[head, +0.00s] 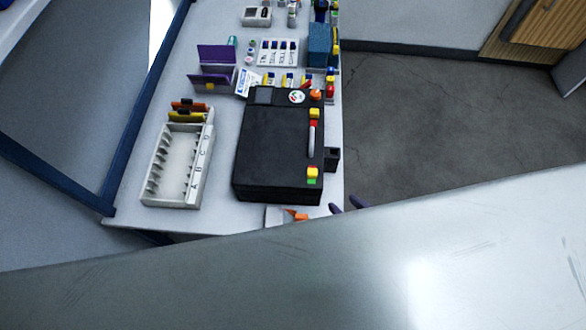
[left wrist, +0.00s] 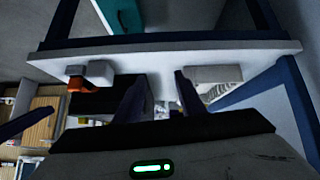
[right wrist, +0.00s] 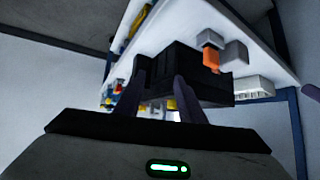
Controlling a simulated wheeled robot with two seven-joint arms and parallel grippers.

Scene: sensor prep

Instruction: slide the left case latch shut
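The black case (head: 278,150) lies closed on the white table. Its right side in the head view carries a grey handle (head: 312,140) between two yellow latch pieces, an upper one (head: 314,113) with red beside it and a lower one (head: 312,173) with green beside it. My right gripper (head: 347,205) shows two purple fingertips off the table edge, just below and right of the case. Its fingers stand apart and empty in the right wrist view (right wrist: 156,95), with the case behind. My left gripper (left wrist: 160,92) is open and empty, facing the table edge; the head view does not show it.
A white slotted tray (head: 175,165) stands left of the case. An orange-and-grey item (head: 296,215) sits at the near table edge. A purple holder (head: 215,57), cards (head: 278,52) and a blue box (head: 320,45) stand farther back. Floor right of the table is clear.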

